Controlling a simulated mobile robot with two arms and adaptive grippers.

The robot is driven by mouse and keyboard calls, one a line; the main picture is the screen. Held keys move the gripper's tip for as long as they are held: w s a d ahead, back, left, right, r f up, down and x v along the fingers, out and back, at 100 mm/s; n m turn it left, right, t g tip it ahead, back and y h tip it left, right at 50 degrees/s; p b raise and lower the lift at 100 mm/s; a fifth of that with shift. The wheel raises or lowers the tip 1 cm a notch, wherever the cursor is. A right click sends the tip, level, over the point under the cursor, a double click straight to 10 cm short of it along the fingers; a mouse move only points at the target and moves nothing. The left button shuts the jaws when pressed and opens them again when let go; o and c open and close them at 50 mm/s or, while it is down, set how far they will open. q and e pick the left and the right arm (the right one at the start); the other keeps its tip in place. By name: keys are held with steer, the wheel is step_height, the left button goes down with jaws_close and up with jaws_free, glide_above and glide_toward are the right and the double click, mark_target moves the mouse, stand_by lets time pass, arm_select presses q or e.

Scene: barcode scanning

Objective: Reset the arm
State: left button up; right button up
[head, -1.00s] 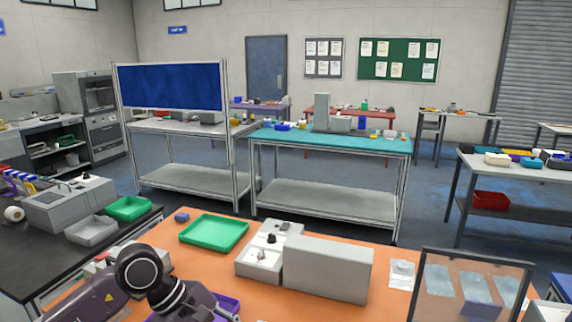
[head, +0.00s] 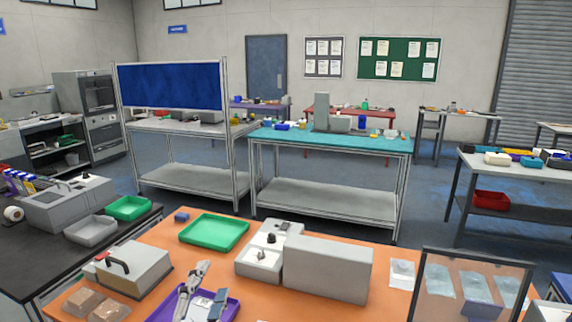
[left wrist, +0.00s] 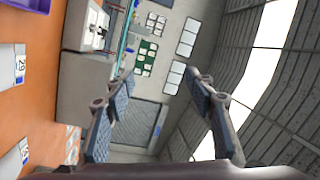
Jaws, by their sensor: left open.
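My left gripper (head: 211,281) shows at the bottom of the head view, over the purple tray (head: 233,310) on the orange table (head: 205,262). Its two fingers point up and stand apart. In the left wrist view the same gripper (left wrist: 158,76) is open, with nothing between its fingers; the wall and pinboard show behind. My right gripper is in neither view.
A grey box with a black handle (head: 138,272) and brown packets (head: 108,311) are left of my gripper. A green tray (head: 214,232), a small blue block (head: 182,217) and a grey machine (head: 328,268) stand farther back. A framed clear panel (head: 440,290) is at right.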

arm_select(q)
steer(key=s+a+f+n+g+y, duration=0.2)
steer(key=a+f+n, duration=0.1)
steer(key=f, duration=0.3)
steer(key=s+a+f+n+g+y, duration=0.1)
steer(key=s+a+f+n+g, duration=0.15)
steer(key=f, duration=0.35)
steer(key=s+f+n+g, duration=0.4)
steer(key=s+f+g, duration=0.2)
steer(key=s+f, duration=0.45)
steer(key=s+f+n+g, duration=0.45)
steer(key=s+f, duration=0.25)
steer(key=s, duration=0.7)
step_height(320, 180, down, 26)
steer(key=m+g+b, duration=0.1)
steer(key=g, duration=0.1)
steer(key=s+a+f+g+b, duration=0.1)
steer(key=s+a+f, duration=0.1)
steer(key=s+f, duration=1.5)
steer(key=shift+s+a+f, duration=0.3)
steer(key=shift+a+f, duration=0.1)
steer(key=shift+f, duration=0.05)
